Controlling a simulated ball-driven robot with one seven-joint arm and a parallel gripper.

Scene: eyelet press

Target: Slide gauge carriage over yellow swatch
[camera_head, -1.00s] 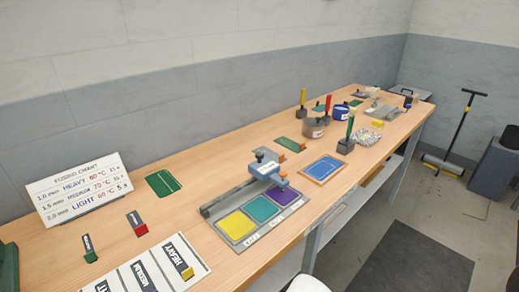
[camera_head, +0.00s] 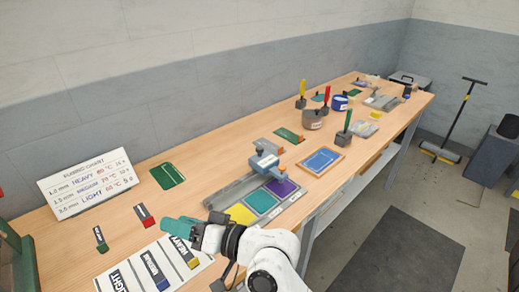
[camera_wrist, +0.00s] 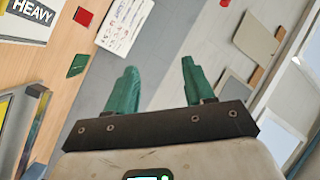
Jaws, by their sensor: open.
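The gauge carriage (camera_head: 264,161) is a blue-grey block on a grey rail, at the far end by the purple swatch (camera_head: 281,187). The teal swatch (camera_head: 261,201) lies in the middle of the tray. My gripper (camera_head: 181,229) has green fingers and is left of the yellow swatch, above the label sheet, apart from the carriage. In the wrist view my gripper (camera_wrist: 156,85) is open and empty, with its two green fingers spread apart.
A fusing chart (camera_head: 90,184) leans at the wall. Green (camera_head: 102,240) and red (camera_head: 145,216) tagged pieces lie left of my gripper. A blue framed panel (camera_head: 322,160) lies right of the carriage. Pots and upright handled tools stand farther along the bench.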

